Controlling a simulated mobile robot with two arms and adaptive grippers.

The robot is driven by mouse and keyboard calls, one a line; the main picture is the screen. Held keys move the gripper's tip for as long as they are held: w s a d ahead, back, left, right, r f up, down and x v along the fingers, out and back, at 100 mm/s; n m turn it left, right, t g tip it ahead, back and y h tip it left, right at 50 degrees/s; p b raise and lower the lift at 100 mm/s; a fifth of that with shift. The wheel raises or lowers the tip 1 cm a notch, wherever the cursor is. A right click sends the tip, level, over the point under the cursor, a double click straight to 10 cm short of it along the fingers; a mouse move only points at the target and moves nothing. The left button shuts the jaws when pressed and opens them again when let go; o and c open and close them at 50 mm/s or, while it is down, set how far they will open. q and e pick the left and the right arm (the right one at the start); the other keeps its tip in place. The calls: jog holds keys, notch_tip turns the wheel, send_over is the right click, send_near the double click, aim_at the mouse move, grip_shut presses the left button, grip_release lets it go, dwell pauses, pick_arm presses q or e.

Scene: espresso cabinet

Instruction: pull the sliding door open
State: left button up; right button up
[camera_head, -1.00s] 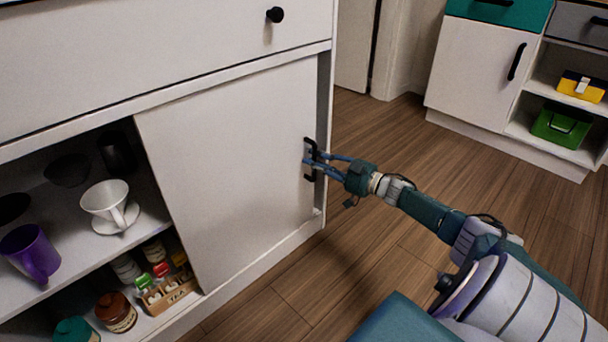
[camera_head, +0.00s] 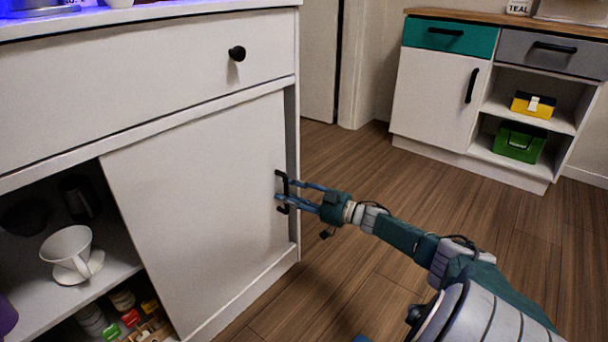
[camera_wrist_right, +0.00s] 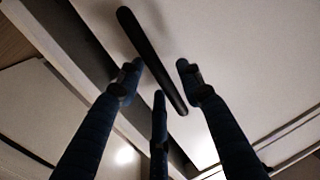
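The white sliding door (camera_head: 190,210) covers the right part of the cabinet's lower front; the left part stands open. Its black bar handle (camera_head: 283,190) is near the door's right edge, and shows as a dark slanted bar in the right wrist view (camera_wrist_right: 150,58). My right gripper (camera_head: 284,193) is at the handle. In the right wrist view its blue fingers (camera_wrist_right: 160,80) are spread apart, with the handle running between them. I cannot tell whether any finger touches it. My left gripper is not in view.
A white cup (camera_head: 68,247) on a saucer stands on the open shelf, with jars and small boxes (camera_head: 132,318) below. A drawer with a black knob (camera_head: 237,53) is above the door. Wooden floor (camera_head: 350,160) lies clear to the right, before another cabinet (camera_head: 435,95).

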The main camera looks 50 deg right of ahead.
jog(key=v, duration=1.1)
jog(key=shift+s, duration=0.2)
jog(key=shift+d, duration=0.1)
